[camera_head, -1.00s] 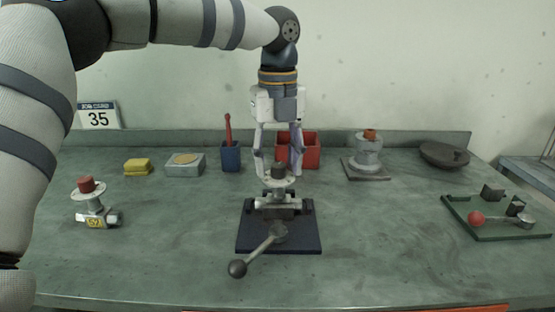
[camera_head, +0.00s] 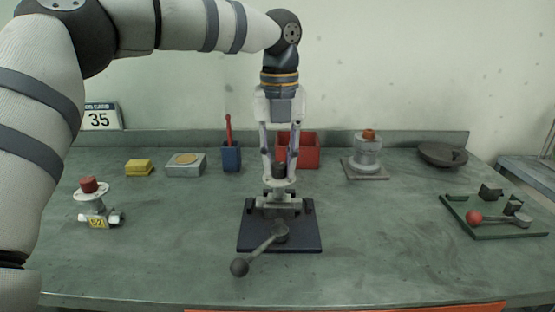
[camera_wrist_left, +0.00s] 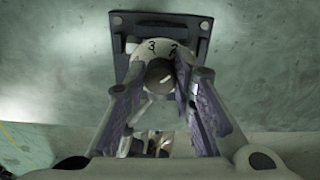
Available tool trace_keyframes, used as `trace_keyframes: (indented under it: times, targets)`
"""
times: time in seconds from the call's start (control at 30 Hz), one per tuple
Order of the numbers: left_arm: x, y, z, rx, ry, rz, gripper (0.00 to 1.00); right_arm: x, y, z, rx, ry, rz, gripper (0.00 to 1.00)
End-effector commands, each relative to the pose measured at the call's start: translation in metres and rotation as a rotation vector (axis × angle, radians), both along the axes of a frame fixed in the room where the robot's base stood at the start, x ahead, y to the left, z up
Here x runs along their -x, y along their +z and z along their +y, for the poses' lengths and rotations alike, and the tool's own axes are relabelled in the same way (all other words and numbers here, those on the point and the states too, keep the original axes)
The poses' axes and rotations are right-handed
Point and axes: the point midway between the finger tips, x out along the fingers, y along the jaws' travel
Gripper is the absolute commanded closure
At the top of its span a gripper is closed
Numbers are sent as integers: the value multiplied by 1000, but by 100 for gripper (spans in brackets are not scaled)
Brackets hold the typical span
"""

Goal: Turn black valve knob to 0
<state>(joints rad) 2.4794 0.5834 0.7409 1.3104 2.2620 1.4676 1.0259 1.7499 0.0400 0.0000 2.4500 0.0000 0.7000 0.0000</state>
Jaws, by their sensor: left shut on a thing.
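The black valve knob (camera_head: 279,170) stands upright on a pale round dial of a small valve, fixed to a dark base plate (camera_head: 300,244) mid-table. In the left wrist view the knob (camera_wrist_left: 159,76) is a dark round cap in front of the dial (camera_wrist_left: 147,48), whose visible marks read 3 and 2. Other marks are hidden. My left gripper (camera_head: 279,174) points down from above, with its fingers on both sides of the knob, shut on it. A grey lever with a dark ball (camera_head: 240,267) reaches toward the front of the plate. My right gripper is not in view.
A red-knobbed valve (camera_head: 92,201) stands at left. Behind are yellow sponges (camera_head: 138,167), a grey box (camera_head: 186,164), a blue cup (camera_head: 231,158) and a red bin (camera_head: 308,152). At right are a grey fitting (camera_head: 367,153), dark disc (camera_head: 442,154) and green plate (camera_head: 492,229).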

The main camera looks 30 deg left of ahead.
Motion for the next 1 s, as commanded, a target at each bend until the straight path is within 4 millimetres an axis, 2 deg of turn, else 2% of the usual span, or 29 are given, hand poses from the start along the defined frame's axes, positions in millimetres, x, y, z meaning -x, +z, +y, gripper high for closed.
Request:
trace_keyframes:
  times: [1.0]
  targets:
    - [0, -1, -4, 3, -963, 4, 100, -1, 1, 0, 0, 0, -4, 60]
